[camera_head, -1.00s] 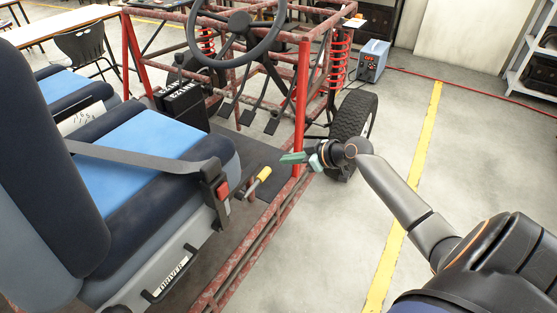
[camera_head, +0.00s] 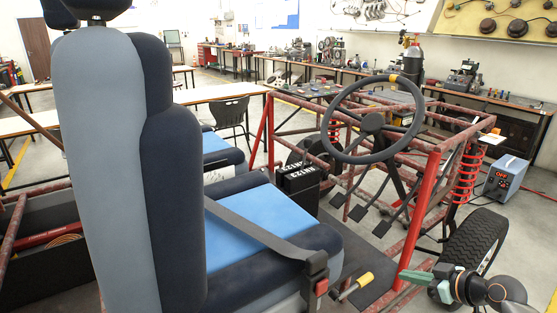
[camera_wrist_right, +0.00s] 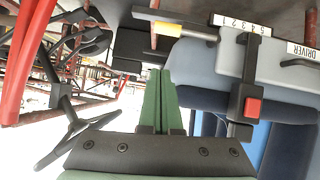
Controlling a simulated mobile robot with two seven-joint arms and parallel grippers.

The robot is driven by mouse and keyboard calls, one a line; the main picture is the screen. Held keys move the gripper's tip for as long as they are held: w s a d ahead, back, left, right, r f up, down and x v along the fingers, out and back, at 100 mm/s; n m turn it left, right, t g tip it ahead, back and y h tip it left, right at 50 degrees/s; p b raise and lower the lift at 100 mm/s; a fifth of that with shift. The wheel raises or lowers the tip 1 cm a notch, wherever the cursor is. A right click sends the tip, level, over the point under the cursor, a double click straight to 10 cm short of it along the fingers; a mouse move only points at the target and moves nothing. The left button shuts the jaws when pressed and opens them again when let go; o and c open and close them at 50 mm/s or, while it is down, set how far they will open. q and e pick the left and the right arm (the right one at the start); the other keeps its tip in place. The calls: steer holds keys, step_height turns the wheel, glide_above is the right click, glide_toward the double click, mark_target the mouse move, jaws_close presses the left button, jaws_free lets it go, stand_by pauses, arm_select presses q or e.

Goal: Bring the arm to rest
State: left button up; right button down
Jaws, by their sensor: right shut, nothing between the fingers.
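My right gripper (camera_head: 418,278) shows at the lower right of the head view, with green fingers pointing left toward the kart frame. Its wrist comes in from the lower right corner. In the right wrist view the two green fingers (camera_wrist_right: 160,98) lie together, shut, with nothing between them. The gripper is beside the red frame post (camera_head: 418,220) and the front wheel (camera_head: 472,245); I cannot tell the exact gap. My left gripper is not in view.
The driver seat (camera_head: 125,165) fills the left. A yellow-handled lever (camera_head: 356,285) stands beside the seat, left of the gripper. The steering wheel (camera_head: 415,120) is above the frame. A blue-grey power box (camera_head: 505,178) sits on the floor at right. Workbenches line the back.

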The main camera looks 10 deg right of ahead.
steer(key=s+a+f+m+g+h+p, duration=0.1)
steer(key=s+a+f+p, duration=0.1)
steer(key=s+a+f, duration=0.55)
steer(key=s+a+f+m+p, duration=0.1)
steer(key=s+a+f+p, duration=0.1)
steer(key=s+a, duration=0.4)
steer(key=s+a+f+m+p, duration=0.1)
steer(key=s+a+f+p, duration=0.1)
steer(key=s+a, duration=0.5)
steer(key=a+f, duration=0.1)
steer(key=a, duration=0.3)
steer(key=shift+s+a+f, duration=0.15)
steer(key=shift+s+f, duration=0.1)
